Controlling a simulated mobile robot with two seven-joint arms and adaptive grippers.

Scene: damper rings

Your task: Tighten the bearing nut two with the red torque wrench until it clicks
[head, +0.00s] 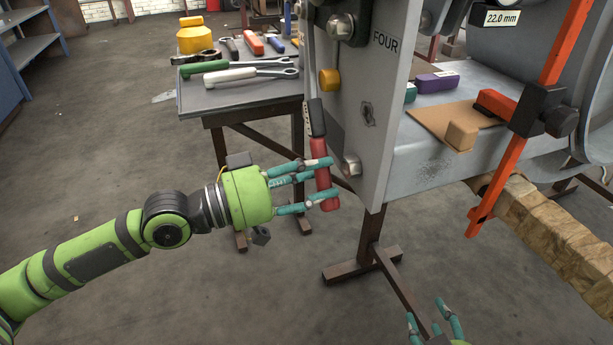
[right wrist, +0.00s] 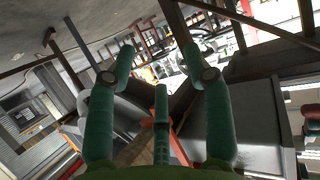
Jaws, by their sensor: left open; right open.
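The red torque wrench (head: 323,178), with a red handle and a dark upper part, stands nearly upright at the left edge of the grey plate marked FOUR (head: 385,75). My left gripper (head: 318,185) is open with its teal fingers around the red handle; I cannot tell whether they touch it. A hex nut (head: 351,165) sits low on the plate, just right of the wrench, and another hex nut (head: 340,27) sits near its top. No label "two" is readable. My right gripper (head: 437,325) is at the bottom edge, open and empty; its spread fingers show in the right wrist view (right wrist: 160,80).
An orange bar (head: 510,165) with a black clamp and a wrapped beam (head: 550,225) are at the right. Floor between the arms is clear apart from stand legs (head: 370,262).

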